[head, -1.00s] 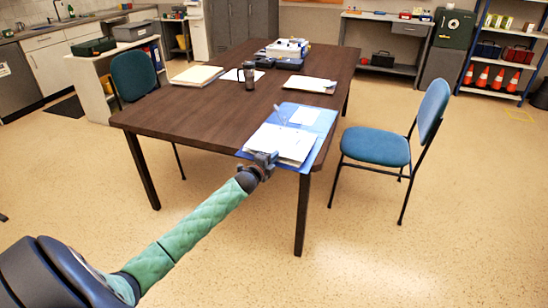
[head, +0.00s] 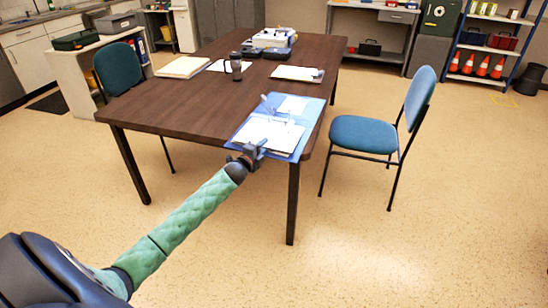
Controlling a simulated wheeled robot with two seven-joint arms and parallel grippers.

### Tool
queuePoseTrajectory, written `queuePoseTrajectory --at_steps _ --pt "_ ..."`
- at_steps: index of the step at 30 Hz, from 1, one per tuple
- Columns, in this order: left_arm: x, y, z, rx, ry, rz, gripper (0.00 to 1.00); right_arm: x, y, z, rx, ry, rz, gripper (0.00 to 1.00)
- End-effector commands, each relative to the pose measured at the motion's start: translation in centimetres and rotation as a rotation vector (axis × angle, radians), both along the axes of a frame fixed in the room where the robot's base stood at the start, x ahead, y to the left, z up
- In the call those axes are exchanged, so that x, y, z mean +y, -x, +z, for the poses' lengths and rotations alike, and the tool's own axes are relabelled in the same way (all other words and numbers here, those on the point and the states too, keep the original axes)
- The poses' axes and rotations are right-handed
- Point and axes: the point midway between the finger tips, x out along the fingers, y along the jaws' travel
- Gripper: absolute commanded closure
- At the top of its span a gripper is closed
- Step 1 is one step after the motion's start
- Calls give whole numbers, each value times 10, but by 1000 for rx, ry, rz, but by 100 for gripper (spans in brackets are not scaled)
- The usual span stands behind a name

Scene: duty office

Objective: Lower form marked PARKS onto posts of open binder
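The open blue binder (head: 313,112) lies near the front right corner of the brown table. A white form (head: 268,133) is over its near half; I cannot read its marking or tell whether it lies on the posts. A small clear or metal part (head: 268,104) stands up near the binder's middle; the posts are too small to make out. A smaller white sheet (head: 293,105) is on the far half. My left gripper (head: 254,150) is at the form's near edge, over the table's front edge. Its fingers are too small to judge. My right gripper is out of view.
The brown table (head: 185,105) also holds a clipboard (head: 297,73), a dark mug (head: 233,67), a paper stack (head: 185,67) and a white-and-blue device (head: 270,38). A blue chair (head: 365,134) stands to the right. The floor in front is clear.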

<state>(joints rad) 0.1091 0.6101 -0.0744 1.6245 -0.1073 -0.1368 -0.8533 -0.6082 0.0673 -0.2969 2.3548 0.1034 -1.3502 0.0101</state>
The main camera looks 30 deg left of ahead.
Motion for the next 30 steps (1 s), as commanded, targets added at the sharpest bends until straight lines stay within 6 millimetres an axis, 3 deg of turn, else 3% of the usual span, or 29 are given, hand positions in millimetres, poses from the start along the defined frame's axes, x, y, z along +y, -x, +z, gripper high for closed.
queuePoseTrajectory --at_steps 8,9,12,27,30 --pt "0 0 22 1 0 0 70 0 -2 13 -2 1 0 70" --pt "0 0 13 2 2 0 70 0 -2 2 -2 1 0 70" --pt "-2 0 14 0 1 0 70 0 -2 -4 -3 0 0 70" --pt "-1 0 83 0 -1 -1 70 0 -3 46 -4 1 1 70" --pt "-18 5 66 3 3 -10 70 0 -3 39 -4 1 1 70"
